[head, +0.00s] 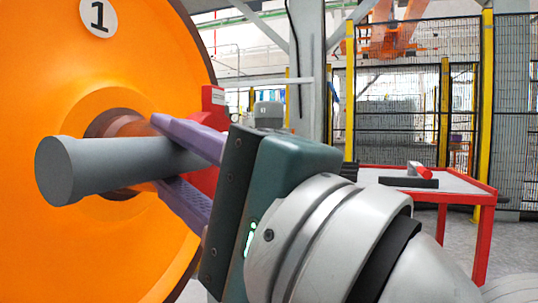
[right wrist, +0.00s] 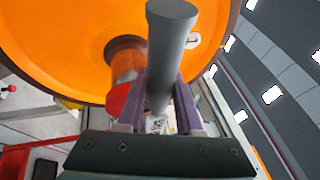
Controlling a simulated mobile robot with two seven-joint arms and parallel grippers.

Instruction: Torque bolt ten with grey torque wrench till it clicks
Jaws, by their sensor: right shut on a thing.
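My right gripper (head: 168,155) comes in from the right with its purple fingers shut around a grey cylinder (head: 75,170), which looks like the grey torque wrench's handle. The handle points left and toward the camera, in front of the orange wheel (head: 150,235). In the right wrist view the same grey handle (right wrist: 168,45) stands up between the two fingers (right wrist: 160,88). The wrench's other end is hidden behind the fingers and gripper body. Bolt ten cannot be made out in either view. My left gripper is not in view.
A red part (head: 213,98) stands behind the gripper. Yellow-posted fencing (head: 420,85) stands behind.

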